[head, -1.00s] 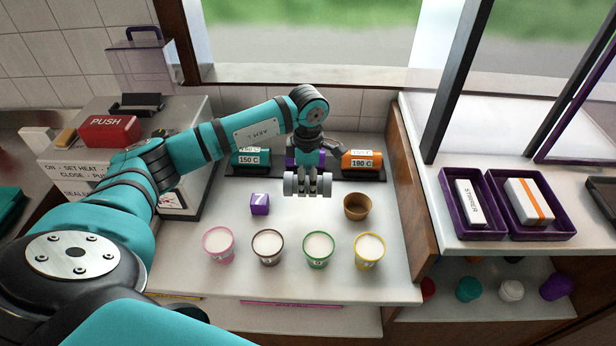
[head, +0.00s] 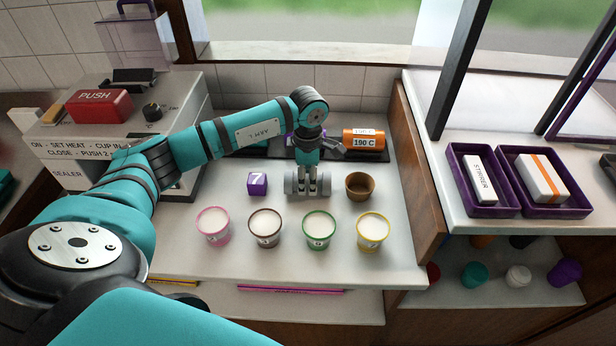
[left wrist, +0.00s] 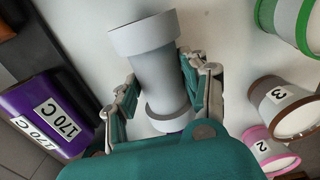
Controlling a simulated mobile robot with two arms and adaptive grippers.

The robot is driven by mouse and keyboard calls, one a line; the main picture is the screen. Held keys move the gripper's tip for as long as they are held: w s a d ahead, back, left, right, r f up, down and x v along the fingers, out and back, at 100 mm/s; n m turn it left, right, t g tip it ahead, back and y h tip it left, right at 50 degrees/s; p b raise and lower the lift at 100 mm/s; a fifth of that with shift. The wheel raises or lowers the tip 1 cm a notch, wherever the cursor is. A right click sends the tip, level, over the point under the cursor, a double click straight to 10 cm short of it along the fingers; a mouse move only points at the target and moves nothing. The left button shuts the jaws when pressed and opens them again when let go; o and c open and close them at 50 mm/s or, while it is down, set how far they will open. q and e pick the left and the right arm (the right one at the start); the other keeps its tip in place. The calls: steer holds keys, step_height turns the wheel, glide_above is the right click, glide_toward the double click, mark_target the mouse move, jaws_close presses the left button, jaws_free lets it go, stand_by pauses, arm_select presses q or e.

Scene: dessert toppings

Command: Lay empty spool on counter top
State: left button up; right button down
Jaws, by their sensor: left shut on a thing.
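My left gripper (head: 308,189) is shut on the empty spool, a pale grey bobbin with wide flanges. The spool (head: 290,184) lies sideways in the grip, low over the counter top (head: 222,268) between the purple cube and the brown cup. In the left wrist view the spool (left wrist: 148,45) sits between the two fingers, its upper flange in plain sight. Whether it touches the counter top is unclear. My right gripper does not show.
Several filled cups, such as the green-rimmed cup (head: 319,230), stand in front. The purple cube (head: 257,183) is left of the spool, the empty brown cup (head: 359,186) right. An orange roll (head: 364,139) lies behind. The sealer (head: 98,150) stands at left.

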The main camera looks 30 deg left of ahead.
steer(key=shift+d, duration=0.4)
arm_select(q)
steer(key=o, duration=1.8)
steer(key=shift+c, duration=0.2)
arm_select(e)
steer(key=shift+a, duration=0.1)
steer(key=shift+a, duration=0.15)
arm_select(q)
steer(key=shift+r, duration=0.25)
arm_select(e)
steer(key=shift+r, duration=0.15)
arm_select(q)
steer(key=shift+r+p, duration=0.5)
steer(key=shift+r, duration=0.5)
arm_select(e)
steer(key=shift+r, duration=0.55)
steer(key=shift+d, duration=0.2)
